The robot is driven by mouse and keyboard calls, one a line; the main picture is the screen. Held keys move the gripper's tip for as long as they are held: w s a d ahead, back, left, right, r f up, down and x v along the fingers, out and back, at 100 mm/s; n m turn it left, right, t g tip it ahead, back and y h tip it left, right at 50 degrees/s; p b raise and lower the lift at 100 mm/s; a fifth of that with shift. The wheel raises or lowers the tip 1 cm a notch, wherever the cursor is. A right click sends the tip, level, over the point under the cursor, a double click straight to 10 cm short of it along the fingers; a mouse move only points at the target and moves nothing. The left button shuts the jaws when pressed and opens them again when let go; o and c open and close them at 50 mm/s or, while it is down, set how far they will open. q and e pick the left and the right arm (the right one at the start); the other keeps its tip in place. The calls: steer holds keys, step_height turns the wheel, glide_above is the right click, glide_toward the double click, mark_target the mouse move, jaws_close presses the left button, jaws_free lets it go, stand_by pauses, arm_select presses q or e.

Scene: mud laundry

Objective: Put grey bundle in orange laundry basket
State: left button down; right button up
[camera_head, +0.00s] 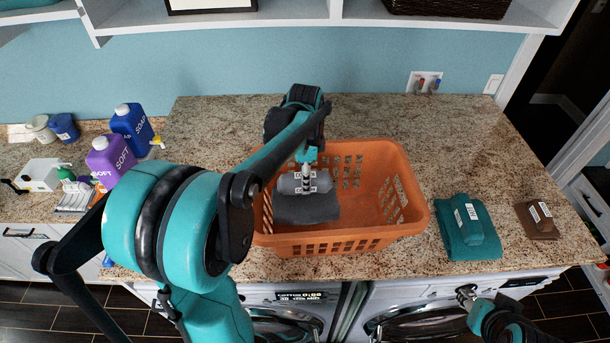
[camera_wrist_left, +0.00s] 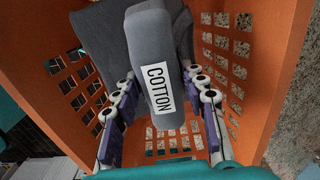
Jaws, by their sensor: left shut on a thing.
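The grey bundle (camera_head: 306,209), folded with a roll on top, is in the left part of the orange laundry basket (camera_head: 350,243). In the left wrist view the bundle (camera_wrist_left: 110,48) shows a white "COTTON" label on its roll, with perforated basket walls (camera_wrist_left: 275,60) around it. My left gripper (camera_head: 307,182) reaches down into the basket from above. Its fingers (camera_wrist_left: 163,90) are on either side of the roll, shut on it. Whether the bundle touches the basket floor is unclear. My right gripper (camera_head: 468,294) is low at the front right, before the washers; its finger opening is unclear.
A teal bundle (camera_head: 468,228) and a brown bundle (camera_head: 538,221) lie on the granite counter (camera_head: 460,140) right of the basket. Purple (camera_head: 110,160) and blue (camera_head: 131,126) soap bottles stand at the left. A shelf (camera_head: 330,15) overhangs the back. The counter behind the basket is clear.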

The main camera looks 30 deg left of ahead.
arm_select(q)
steer(key=shift+f, duration=0.1)
steer(key=c, duration=0.8)
jaws_free()
step_height(320, 180, up, 24)
steer(key=p, duration=0.9)
